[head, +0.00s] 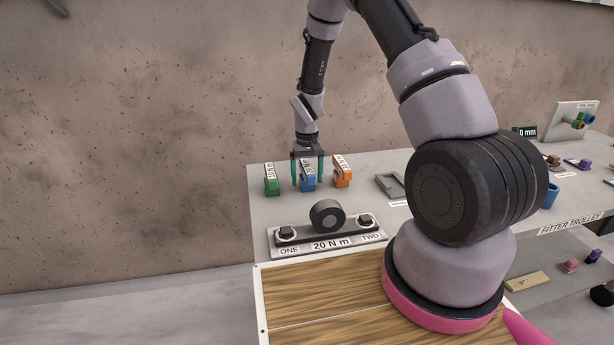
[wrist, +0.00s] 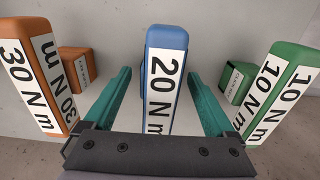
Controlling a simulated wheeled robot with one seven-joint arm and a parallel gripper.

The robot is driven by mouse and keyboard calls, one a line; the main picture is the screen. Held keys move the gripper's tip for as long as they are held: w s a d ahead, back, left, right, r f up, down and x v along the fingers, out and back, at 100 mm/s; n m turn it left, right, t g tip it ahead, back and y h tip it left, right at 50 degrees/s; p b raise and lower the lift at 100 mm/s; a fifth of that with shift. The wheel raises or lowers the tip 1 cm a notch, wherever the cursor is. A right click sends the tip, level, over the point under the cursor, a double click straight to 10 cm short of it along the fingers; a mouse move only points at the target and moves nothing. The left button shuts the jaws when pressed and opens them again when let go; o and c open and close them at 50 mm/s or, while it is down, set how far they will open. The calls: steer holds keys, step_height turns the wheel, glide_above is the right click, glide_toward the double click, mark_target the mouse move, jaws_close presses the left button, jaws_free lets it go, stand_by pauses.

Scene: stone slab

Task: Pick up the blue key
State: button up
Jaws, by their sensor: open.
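The blue key (head: 308,176) stands on the grey slab between a green and an orange one. It has a white label, which reads 20 N m in the wrist view (wrist: 172,38). My gripper (head: 308,182) is over the blue key, with its teal fingers pointing down on either side of it. In the wrist view the open fingers (wrist: 164,80) flank the blue key, with a visible gap on each side. The dark gripper body hides the near end of the blue key there.
The orange key (head: 343,171), labelled 30 N m, and green key (head: 271,181), labelled 10 N m, stand close on either side. In front is a plate (head: 327,245) marked 20 N m with a dark round part. A grey tray (head: 390,187) lies to the right.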

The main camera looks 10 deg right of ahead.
jaws_close()
step_height(320, 180, up, 10)
steer(key=shift+r, duration=0.1)
stand_by(0.5)
